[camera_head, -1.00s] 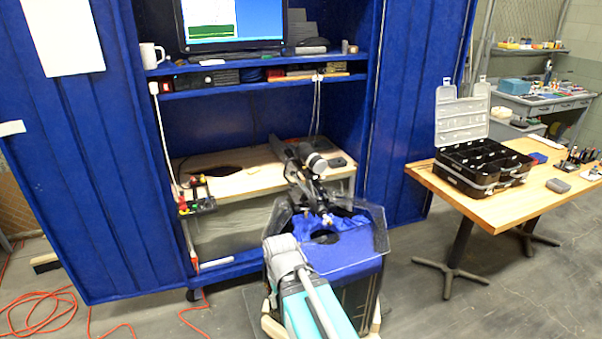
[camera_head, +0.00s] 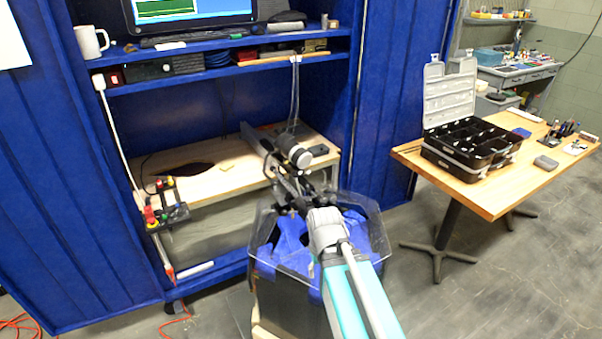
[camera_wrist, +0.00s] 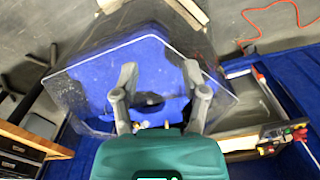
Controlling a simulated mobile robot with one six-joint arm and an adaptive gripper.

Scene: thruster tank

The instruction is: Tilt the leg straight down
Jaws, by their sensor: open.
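The tank (camera_head: 275,295) is a dark tub with a blue lining and a clear, angled rim, standing in front of the blue cabinet. A dark jointed mechanism with a grey cylinder (camera_head: 298,152) reaches from the bench over the tank; this seems to be the leg, slanted rather than upright. My gripper (camera_wrist: 160,78) is open above the tank in the wrist view, its two grey fingers apart with nothing held between them. A dark patch shows on the blue lining between the fingers. In the head view my arm hides part of the tank, and the fingers blend with the dark mechanism.
A wooden bench (camera_head: 215,180) inside the cabinet carries a small control box with coloured buttons (camera_head: 163,210). A wooden table (camera_head: 480,196) with an open black case (camera_head: 470,145) stands at right. Floor between tank and table is clear.

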